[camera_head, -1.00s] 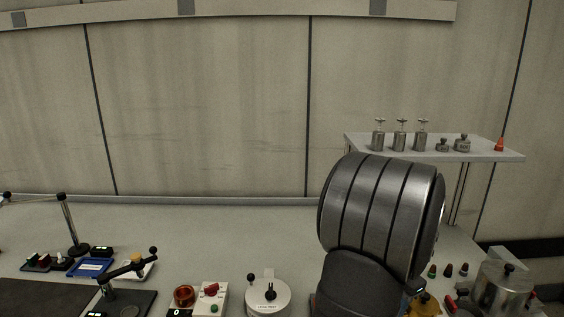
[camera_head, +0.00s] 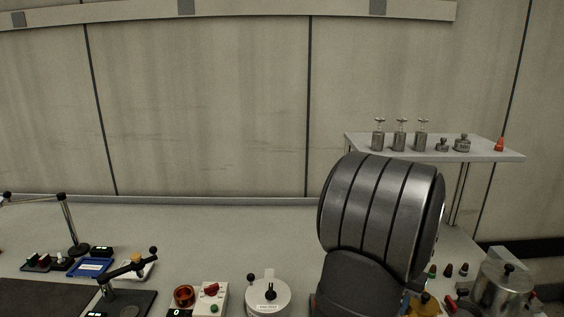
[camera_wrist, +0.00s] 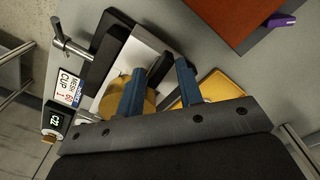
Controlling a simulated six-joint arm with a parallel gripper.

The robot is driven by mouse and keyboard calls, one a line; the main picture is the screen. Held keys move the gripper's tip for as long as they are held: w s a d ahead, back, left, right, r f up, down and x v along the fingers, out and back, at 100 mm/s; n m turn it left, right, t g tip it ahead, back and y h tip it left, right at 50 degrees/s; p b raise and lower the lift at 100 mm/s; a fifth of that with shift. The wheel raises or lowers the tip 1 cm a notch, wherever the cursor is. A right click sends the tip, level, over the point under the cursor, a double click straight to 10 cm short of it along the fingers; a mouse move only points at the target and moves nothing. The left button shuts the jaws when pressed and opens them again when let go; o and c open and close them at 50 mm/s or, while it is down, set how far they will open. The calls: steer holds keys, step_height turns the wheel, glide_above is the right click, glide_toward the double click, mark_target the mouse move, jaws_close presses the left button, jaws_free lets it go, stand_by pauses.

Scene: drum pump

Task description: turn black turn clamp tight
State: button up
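In the wrist view my gripper (camera_wrist: 160,68) shows as two blue fingers standing apart. A dark, slanted part (camera_wrist: 159,69), which looks like the black turn clamp, lies between the fingertips. It is close to both fingers, but I cannot tell whether either one touches it. A yellow round body (camera_wrist: 112,97) sits behind the left finger, partly hidden by it. In the head view my arm hides the gripper and the clamp. Some yellow (camera_head: 424,304) shows just right of my arm there.
In the wrist view a metal T-handle (camera_wrist: 66,44), a label (camera_wrist: 70,88) and a small display (camera_wrist: 53,121) lie at left. A yellow tray-like piece (camera_wrist: 213,88) and an orange-brown panel (camera_wrist: 222,22) lie right. A steel pot (camera_head: 502,287) stands right in the head view.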

step_height(320, 180, up, 17)
steer(key=m, duration=0.9)
step_height(320, 180, down, 17)
